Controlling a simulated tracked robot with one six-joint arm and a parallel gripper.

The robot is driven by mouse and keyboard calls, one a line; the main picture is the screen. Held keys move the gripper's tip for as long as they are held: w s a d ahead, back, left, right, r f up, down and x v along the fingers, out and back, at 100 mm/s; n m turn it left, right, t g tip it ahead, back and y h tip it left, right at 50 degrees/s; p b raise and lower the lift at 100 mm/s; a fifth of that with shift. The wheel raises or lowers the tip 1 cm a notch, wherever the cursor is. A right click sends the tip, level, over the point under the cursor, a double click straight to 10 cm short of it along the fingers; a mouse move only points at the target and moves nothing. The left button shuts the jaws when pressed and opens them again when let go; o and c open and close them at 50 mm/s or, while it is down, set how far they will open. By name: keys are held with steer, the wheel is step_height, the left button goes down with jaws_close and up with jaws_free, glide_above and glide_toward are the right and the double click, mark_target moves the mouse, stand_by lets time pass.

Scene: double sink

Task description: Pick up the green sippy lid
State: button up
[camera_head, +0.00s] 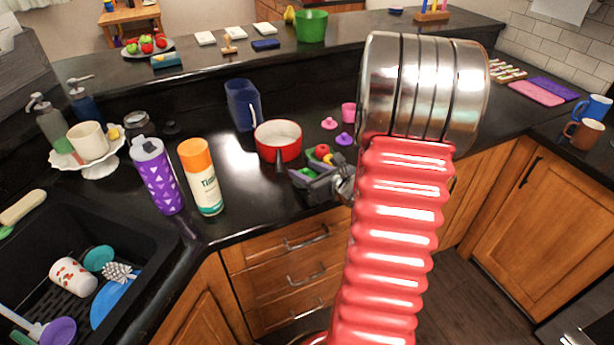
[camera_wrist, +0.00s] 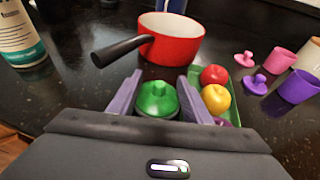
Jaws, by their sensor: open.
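The green sippy lid (camera_wrist: 157,99) is a rounded dome with a knob on top. It lies on the dark counter between the two fingers of my gripper (camera_wrist: 160,78) in the wrist view. The fingers stand apart, one on each side of the lid, and a gap shows around it. The lower edge of the lid is partly hidden by the gripper body. In the head view my gripper (camera_head: 314,184) is low over the counter near its front edge, and the lid is mostly hidden there.
A green tray with a red apple (camera_wrist: 213,75) and a yellow fruit (camera_wrist: 216,98) sits close to the right finger. A red pot (camera_wrist: 172,38) stands behind, its black handle (camera_wrist: 121,51) reaching left. Pink and purple lids and cups lie right. A spray can (camera_head: 201,178) stands left.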

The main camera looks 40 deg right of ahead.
steer(key=shift+c, duration=0.5)
steer(key=shift+f, duration=0.1)
jaws_close()
stand_by(0.3)
